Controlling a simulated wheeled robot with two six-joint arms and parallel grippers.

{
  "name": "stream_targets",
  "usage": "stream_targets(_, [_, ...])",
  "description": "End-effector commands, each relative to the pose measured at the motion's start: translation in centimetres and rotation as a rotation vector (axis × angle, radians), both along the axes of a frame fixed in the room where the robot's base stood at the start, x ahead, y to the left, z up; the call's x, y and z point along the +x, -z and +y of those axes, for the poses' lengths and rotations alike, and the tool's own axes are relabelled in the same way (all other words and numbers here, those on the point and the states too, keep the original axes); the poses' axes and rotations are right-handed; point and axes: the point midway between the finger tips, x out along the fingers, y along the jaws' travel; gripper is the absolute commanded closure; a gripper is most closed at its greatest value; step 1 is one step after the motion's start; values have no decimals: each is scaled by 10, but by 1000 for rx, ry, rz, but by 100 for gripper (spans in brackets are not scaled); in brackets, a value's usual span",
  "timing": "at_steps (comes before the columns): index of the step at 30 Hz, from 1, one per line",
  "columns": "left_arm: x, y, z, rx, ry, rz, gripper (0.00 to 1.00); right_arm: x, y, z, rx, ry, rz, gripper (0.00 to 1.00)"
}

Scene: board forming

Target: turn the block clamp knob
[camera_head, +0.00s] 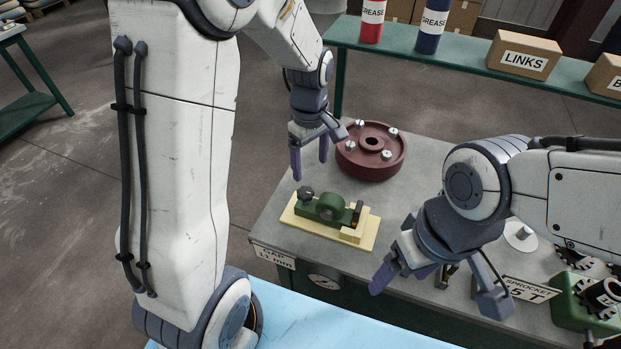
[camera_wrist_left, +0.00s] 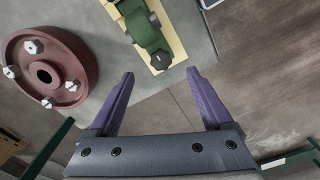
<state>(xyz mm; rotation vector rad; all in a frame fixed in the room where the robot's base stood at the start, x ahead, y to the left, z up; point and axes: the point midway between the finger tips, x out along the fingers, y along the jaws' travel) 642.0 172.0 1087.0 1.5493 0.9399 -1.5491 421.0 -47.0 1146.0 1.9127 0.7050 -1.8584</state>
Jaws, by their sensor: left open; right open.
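The block clamp is a green block (camera_head: 331,208) on a cream base (camera_head: 367,239), lying on the grey bench. Its dark faceted knob (camera_head: 305,194) stands at the left end. My right gripper (camera_head: 436,298) is open at the bench's front edge, right of the clamp.
A dark red flanged disc (camera_head: 352,161) with several bolts stands behind the clamp, close to my left gripper; it also shows in the left wrist view (camera_wrist_left: 80,65). Gears on a green holder (camera_head: 592,309) are at the right. A green shelf (camera_head: 400,55) runs behind.

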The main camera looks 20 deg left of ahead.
Motion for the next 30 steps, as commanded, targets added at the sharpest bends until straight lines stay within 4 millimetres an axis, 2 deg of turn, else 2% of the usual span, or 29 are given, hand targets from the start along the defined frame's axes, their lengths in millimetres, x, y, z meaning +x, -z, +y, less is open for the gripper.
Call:
stream_targets(1, [6, 6, 11, 2, -68, 5, 16, 0, 0, 0, 0, 0, 0, 16])
stream_targets(4, [11, 14, 19, 4, -130, 5, 16, 0, -2, 0, 0, 0, 0, 16])
stream_targets(8, [10, 31, 18, 5, -133, 10, 16, 0, -5, 0, 0, 0, 0, 16])
stream_targets(15, [10, 76, 17, 5, -130, 11, 16, 0, -13, 0, 0, 1, 0, 16])
stream_targets(21, [10, 103, 17, 5, -129, 8, 16, 0, -17, 0, 0, 1, 0, 16])
stream_targets(30, [11, 114, 17, 4, -128, 3, 16, 0, -18, 0, 0, 1, 0, 16])
